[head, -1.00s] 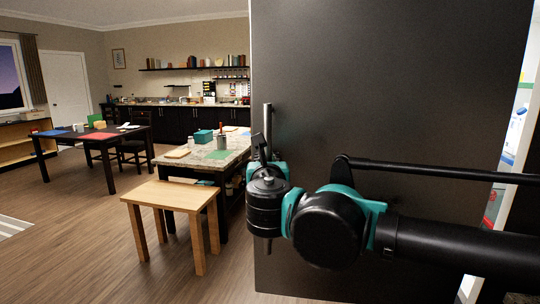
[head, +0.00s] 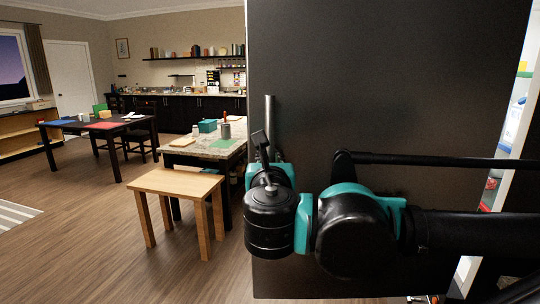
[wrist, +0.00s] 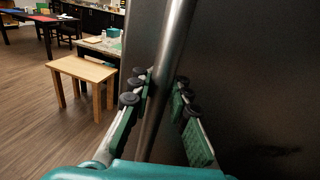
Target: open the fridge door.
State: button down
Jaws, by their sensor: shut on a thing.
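The fridge door (head: 390,90) is a large dark panel filling the right half of the head view. It stands ajar: a lit, pale interior with shelf items (head: 517,115) shows past its right edge. A metal bar handle (head: 269,125) runs upright near the door's left edge. In the wrist view the handle (wrist: 167,75) passes between the fingers of my gripper (wrist: 160,105), which is shut on it. In the head view my arm hides the lower handle and most of the gripper.
A small wooden table (head: 178,185) stands left of the door, in front of a stone-topped counter (head: 205,146). A dark table (head: 97,127) with coloured mats is farther left. Open wood floor (head: 90,235) lies at the front left.

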dwell(0.4)
jog(key=c, duration=1.4)
grip_release()
jog(key=shift+s, duration=0.15)
jog(key=shift+s+a, duration=0.15)
jog(key=shift+s, duration=3.5)
